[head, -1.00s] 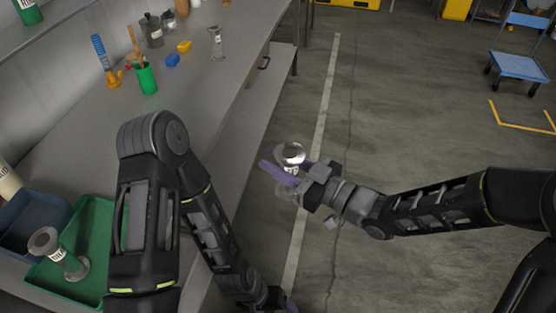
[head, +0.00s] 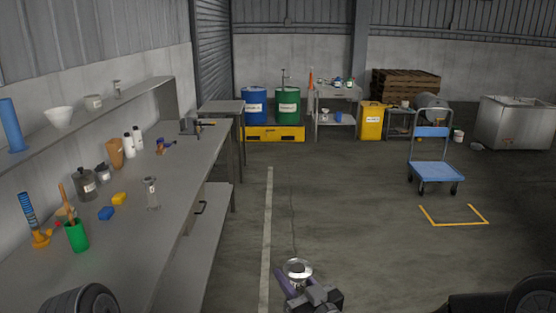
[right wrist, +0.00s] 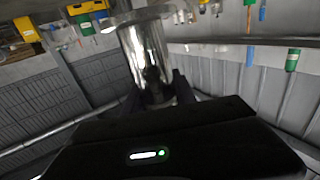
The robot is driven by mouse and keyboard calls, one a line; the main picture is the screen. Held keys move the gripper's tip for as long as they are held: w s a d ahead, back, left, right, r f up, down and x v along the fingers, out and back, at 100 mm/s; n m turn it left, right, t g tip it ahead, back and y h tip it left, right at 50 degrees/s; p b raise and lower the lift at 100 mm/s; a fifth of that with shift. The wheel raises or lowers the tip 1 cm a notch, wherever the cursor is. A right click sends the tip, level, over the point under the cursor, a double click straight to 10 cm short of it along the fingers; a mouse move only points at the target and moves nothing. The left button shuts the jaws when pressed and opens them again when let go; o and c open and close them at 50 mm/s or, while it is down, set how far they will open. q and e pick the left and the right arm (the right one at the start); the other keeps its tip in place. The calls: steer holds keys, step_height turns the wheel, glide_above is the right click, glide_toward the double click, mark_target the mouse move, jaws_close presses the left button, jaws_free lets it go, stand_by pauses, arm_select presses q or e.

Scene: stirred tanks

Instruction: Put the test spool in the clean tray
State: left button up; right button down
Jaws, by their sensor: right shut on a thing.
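My right gripper (head: 298,287) is at the bottom centre of the head view, out over the floor to the right of the bench. It is shut on a shiny metal spool (head: 299,267) with a round flange on top. In the right wrist view the spool (right wrist: 146,52) rises between the dark fingers (right wrist: 158,95); its lower end is hidden. Another flanged spool with a label (head: 151,193) stands upright on the bench; I cannot read its label. My left gripper and the clean tray are not in view.
A blue trolley (head: 435,172) stands at right. The floor between is clear. Drums (head: 288,106) stand at the back.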

steer(key=w+d+f+m+t+h, duration=0.1)
steer(key=d+f+m+h, duration=0.1)
steer(key=d, duration=0.6)
steer(key=w+d+f+m+t+h, duration=0.1)
steer(key=d+f+m+h, duration=0.2)
steer(key=d+h, duration=0.3)
steer(key=d+f, duration=0.1)
steer(key=d, duration=0.2)
steer(key=shift+f+m, duration=0.25)
steer(key=shift+m, duration=0.05)
steer(key=s+a+f+n+g+y, duration=0.1)
steer(key=s+a+n+g+y, duration=0.3)
steer(key=a, duration=0.5)
steer(key=s+a+f+n+g+y, duration=0.1)
steer(key=s+a+n+g+y, duration=0.3)
steer(key=a+n+y, duration=0.4)
steer(key=a+g+y, duration=0.1)
steer(key=y, duration=0.2)
steer(key=shift+s+f+n+g+y, duration=0.25)
steer(key=shift+f+n+g+y, duration=0.05)
steer(key=shift+f, duration=0.1)
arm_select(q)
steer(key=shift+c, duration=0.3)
